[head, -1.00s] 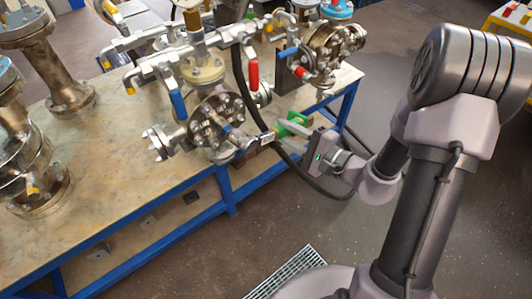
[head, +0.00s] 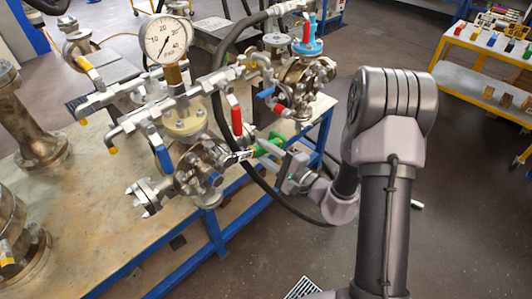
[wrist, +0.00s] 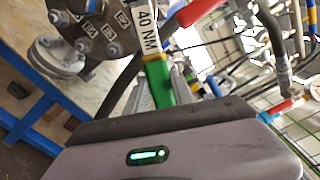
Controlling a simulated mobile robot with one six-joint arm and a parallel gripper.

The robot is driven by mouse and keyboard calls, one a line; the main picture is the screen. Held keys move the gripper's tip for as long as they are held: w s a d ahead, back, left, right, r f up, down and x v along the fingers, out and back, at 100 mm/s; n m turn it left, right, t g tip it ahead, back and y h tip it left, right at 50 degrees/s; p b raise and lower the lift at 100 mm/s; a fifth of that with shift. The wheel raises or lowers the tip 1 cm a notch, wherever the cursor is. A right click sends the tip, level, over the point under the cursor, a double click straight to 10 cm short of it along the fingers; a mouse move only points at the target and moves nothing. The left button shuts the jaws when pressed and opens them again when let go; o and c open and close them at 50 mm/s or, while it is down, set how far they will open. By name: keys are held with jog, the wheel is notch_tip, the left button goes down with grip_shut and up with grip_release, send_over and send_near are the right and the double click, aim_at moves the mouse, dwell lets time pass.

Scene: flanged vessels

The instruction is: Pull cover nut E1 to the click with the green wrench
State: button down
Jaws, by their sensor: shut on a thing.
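My gripper (head: 284,164) is shut on the green handle of the wrench (head: 262,149), to the right of the vessel's bolted cover flange (head: 198,170). The wrench's white label reads 40 NM in the wrist view (wrist: 148,30), and its green grip (wrist: 159,84) runs down to my gripper. The wrench reaches toward the flange's right side. Its head end is cut off in the wrist view, and I cannot tell how it sits on a nut. The cover flange (wrist: 88,62) shows several nuts with small tags at upper left; I cannot surely pick out E1.
A red-handled lever (head: 236,121) and a black hose (head: 222,108) are close to the wrench. A blue-handled lever (head: 163,158) and a pressure gauge (head: 166,39) stand left. Another valved vessel (head: 305,78) is behind. The floor right of the blue-framed bench (head: 209,222) is open.

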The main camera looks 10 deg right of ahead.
jog(key=shift+w+a, duration=0.1)
jog(key=shift+w, duration=0.05)
jog(key=shift+x, duration=1.1)
